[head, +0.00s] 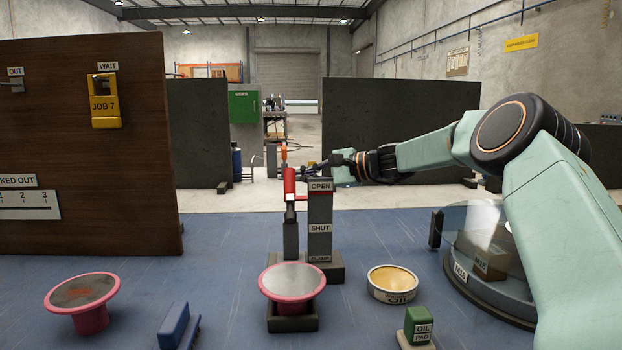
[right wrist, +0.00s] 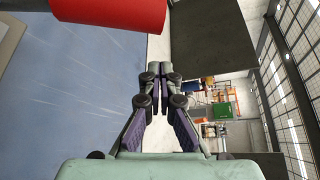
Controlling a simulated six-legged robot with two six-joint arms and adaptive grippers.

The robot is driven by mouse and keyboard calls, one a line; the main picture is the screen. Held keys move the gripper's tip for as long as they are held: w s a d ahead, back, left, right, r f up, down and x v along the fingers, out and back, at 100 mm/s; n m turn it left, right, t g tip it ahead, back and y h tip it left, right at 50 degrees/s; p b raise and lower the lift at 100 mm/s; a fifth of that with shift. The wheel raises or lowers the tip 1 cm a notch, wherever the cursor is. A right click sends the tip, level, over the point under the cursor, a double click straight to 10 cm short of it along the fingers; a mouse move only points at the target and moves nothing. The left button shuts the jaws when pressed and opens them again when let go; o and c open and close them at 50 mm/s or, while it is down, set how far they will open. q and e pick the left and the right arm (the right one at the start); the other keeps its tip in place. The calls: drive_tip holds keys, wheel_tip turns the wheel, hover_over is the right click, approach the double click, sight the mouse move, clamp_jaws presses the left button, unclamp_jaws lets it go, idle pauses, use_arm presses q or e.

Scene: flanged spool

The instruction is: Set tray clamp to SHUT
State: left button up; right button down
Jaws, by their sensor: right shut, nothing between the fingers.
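The tray clamp's grey post (head: 320,208) stands on the blue bench, with OPEN at its top, SHUT lower down and CLAMP on its base. Its red handle (head: 290,182) is upright beside the OPEN label. My right gripper (head: 308,168) is at the height of the handle's top, just right of it, partly hidden by the post. In the right wrist view, its fingers (right wrist: 160,70) are shut with nothing between them, and the red handle (right wrist: 112,10) is apart from them at the top. My left gripper is not in view.
A pink flanged spool (head: 292,277) sits on a dark block (head: 292,324) before the clamp. Another spool (head: 80,292) stands at left. An oil tin (head: 393,279), a green oil pad (head: 419,323) and a blue block (head: 174,324) are near. A wooden board (head: 90,140) rises at left.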

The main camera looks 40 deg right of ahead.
drive_tip(key=shift+s+a+r, duration=0.75)
drive_tip(key=shift+s+a, duration=0.25)
drive_tip(key=shift+s, duration=0.1)
drive_tip(key=shift+s, duration=0.1)
drive_tip(key=shift+b, duration=0.4)
